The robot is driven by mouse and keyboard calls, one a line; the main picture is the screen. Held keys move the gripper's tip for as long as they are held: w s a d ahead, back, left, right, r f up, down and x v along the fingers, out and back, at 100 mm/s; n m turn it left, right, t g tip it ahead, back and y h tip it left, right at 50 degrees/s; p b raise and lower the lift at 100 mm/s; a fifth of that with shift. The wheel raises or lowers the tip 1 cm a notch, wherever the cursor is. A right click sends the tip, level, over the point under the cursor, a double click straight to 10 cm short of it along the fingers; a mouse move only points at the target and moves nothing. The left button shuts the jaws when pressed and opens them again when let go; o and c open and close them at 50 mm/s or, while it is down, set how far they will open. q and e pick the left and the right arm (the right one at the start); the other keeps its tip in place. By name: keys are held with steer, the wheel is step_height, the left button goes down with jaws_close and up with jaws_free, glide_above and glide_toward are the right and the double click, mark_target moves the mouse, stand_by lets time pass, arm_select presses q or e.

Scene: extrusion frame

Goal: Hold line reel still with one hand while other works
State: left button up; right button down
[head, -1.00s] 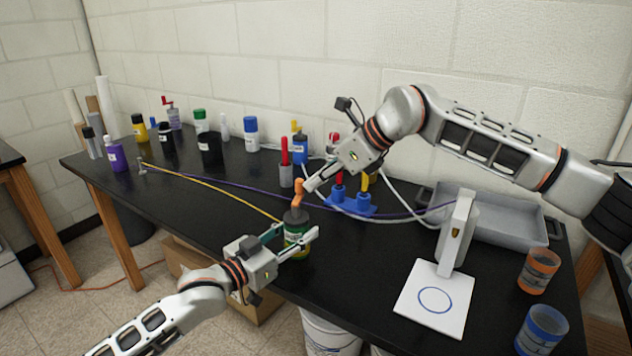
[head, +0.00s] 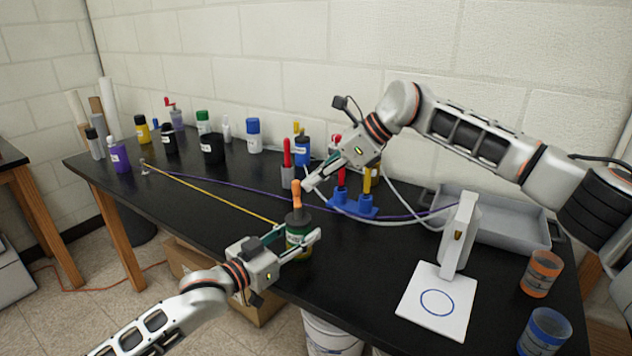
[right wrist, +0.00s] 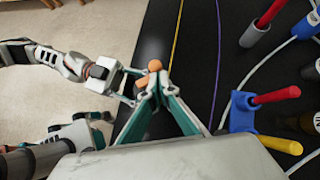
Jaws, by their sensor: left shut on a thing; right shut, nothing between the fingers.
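The line reel (head: 297,236) is a dark green, can-like body with an orange crank (head: 296,192) on top, standing near the table's front edge. A yellow line (head: 218,196) runs from it to a small metal post (head: 143,168) at the far left. My left gripper (head: 298,243) is shut around the reel's body. My right gripper (head: 309,187) is shut and empty, close beside the crank. The right wrist view also shows its fingertips (right wrist: 157,84) next to the orange crank (right wrist: 153,66); I cannot tell whether they touch. The reel's body is mostly hidden there.
Behind the reel stand a blue holder (head: 353,206) with red and yellow handles, and a grey cup with a red handle (head: 288,172). A purple line (head: 235,186) crosses the table. A white stand (head: 436,300) and grey tray (head: 495,222) are at right. Several bottles line the back left.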

steer(key=shift+w+a, duration=0.35)
steer(key=shift+w+a, duration=0.1)
steer(key=shift+a, duration=0.05)
stand_by(0.7)
steer(key=shift+s+d, duration=0.3)
steer(key=shift+s, duration=0.5)
steer(key=w+d+r, duration=0.1)
steer(key=d+r, duration=0.6)
steer(key=d, duration=0.4)
stand_by(0.3)
arm_select(q)
steer(key=o, duration=1.3)
